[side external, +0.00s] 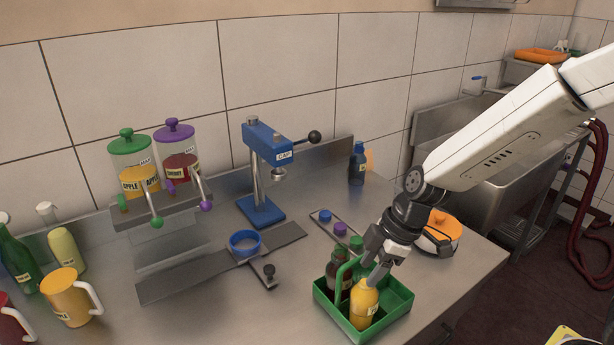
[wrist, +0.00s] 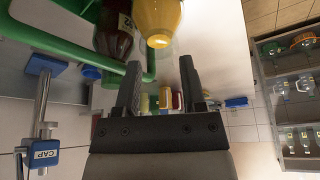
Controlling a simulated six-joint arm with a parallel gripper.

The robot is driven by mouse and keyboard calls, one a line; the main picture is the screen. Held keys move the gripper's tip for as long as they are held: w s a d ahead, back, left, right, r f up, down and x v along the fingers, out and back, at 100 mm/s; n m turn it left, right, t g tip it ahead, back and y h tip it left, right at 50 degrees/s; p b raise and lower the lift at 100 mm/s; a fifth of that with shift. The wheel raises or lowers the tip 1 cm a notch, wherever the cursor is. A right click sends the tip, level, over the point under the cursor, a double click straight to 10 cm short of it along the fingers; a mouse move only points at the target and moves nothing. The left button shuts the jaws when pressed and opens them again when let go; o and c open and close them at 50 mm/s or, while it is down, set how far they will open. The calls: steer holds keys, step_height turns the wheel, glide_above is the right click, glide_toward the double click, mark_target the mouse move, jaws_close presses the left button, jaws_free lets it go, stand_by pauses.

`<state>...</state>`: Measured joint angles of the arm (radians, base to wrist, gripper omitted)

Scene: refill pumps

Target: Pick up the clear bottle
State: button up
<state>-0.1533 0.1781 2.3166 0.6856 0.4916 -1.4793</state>
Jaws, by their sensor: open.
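A green carrier crate (side external: 390,318) stands at the front of the steel counter. In it is a bottle with yellow contents (side external: 364,304), and beside it a dark bottle (side external: 336,268). My gripper (side external: 372,282) is low over the crate, by the top of the yellow bottle. In the wrist view my open gripper (wrist: 160,84) has the yellow bottle's mouth (wrist: 158,41) just beyond its fingertips, apart from them and with nothing held. The dark bottle (wrist: 116,35) is to its left. I cannot tell for sure which bottle is the clear one.
A blue cap press (side external: 266,170) and juice dispensers (side external: 160,175) stand behind. Loose caps (side external: 340,228) lie on a strip near the crate. An orange-topped container (side external: 440,232) is to the right. The yellow jug (side external: 68,298) is at left. The crate's green handle (side external: 341,285) rises close to my gripper.

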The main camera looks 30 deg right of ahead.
steer(key=shift+w+a+f, duration=0.1)
steer(key=shift+f, duration=0.25)
steer(key=shift+c, duration=0.2)
jaws_close()
stand_by(1.4)
